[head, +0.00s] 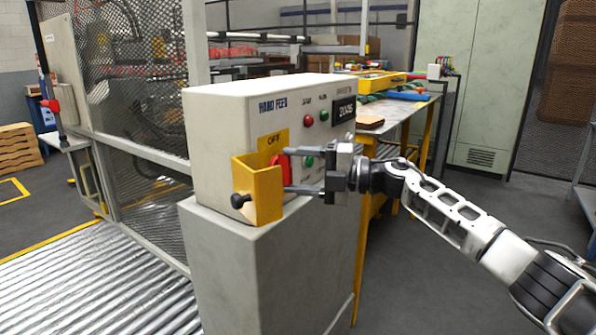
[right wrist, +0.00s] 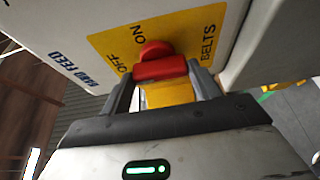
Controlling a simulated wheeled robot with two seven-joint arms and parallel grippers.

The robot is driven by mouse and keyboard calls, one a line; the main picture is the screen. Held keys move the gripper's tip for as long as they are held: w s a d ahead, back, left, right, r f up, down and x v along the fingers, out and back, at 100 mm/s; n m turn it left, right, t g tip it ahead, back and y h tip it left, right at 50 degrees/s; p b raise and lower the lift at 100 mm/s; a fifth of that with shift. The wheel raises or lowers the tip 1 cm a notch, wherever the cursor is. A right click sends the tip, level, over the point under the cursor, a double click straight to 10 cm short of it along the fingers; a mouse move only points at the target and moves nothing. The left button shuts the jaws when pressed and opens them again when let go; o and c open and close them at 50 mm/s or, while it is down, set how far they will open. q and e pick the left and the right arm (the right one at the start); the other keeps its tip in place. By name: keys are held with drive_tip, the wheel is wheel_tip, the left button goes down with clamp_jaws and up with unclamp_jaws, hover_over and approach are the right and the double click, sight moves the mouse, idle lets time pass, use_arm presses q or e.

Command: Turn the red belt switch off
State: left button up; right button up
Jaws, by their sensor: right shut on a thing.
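The red belt switch (head: 282,162) is on the front of the beige HAND FEED box (head: 225,128), partly behind a yellow guard (head: 260,190). In the right wrist view the red switch knob (right wrist: 160,65) sits on a yellow plate (right wrist: 108,42) marked OFF, ON and BELTS. My right gripper (head: 290,175) reaches in from the right. Its two fingers (right wrist: 160,85) stand on either side of the red knob, shut on it. I cannot tell for sure which mark the knob points to. My left gripper is not in view.
The box stands on a grey pedestal (head: 265,270). A roller conveyor (head: 105,290) lies at the lower left, beside a mesh fence (head: 135,80). A workbench with a yellow frame (head: 405,110) stands behind my right arm.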

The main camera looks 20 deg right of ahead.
drive_tip(key=o, duration=1)
drive_tip(key=shift+d, duration=0.1)
drive_tip(key=b+v, duration=0.3)
drive_tip(key=v, duration=1.3)
